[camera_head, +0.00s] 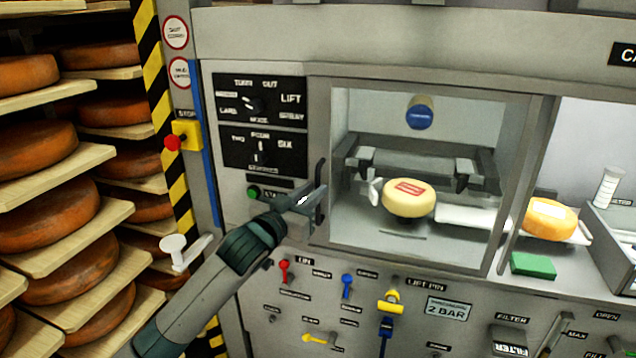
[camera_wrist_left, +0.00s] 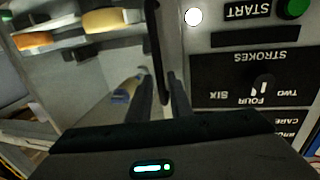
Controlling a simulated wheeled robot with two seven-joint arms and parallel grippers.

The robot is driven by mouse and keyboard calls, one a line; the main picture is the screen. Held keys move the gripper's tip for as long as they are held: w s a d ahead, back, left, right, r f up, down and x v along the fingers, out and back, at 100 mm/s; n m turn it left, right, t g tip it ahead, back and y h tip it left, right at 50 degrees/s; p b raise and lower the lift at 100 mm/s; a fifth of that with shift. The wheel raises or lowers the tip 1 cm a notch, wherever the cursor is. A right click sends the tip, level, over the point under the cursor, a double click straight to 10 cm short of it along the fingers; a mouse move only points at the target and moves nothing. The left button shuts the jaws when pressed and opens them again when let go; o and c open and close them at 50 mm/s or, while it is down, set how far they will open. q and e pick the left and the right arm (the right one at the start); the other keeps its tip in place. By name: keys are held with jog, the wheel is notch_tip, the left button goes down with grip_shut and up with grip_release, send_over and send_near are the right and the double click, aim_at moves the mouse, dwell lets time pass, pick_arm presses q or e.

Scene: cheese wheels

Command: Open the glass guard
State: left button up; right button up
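The glass guard (camera_head: 370,215) is a framed clear pane, closed over the machine's chamber. Its dark upright handle (camera_head: 320,172) is on the left edge of the frame; it also shows in the left wrist view (camera_wrist_left: 155,40). My left gripper (camera_head: 312,199) is at the handle. In the left wrist view its two fingers (camera_wrist_left: 163,92) stand a little apart, with the handle's end between them and a narrow gap beside the right finger. Firm contact cannot be made out. My right gripper is not in view.
Behind the glass, a pale cheese wheel (camera_head: 408,198) with a red label sits below a blue-ended cylinder (camera_head: 420,113). An orange cheese (camera_head: 550,219) is to the right. Control panels (camera_head: 262,125), a red stop button (camera_head: 173,143) and cheese shelves (camera_head: 85,170) are left. Levers (camera_head: 390,301) are below.

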aim_at(316, 188)
pick_arm(q)
jog(key=shift+x, duration=1.05)
jog(key=shift+w+d, duration=0.2)
jog(key=shift+w, duration=0.2)
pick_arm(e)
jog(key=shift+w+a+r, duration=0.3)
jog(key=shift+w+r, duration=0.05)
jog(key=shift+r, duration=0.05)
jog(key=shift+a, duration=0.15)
pick_arm(q)
grip_shut()
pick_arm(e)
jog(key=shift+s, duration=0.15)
pick_arm(q)
jog(key=shift+d, duration=0.1)
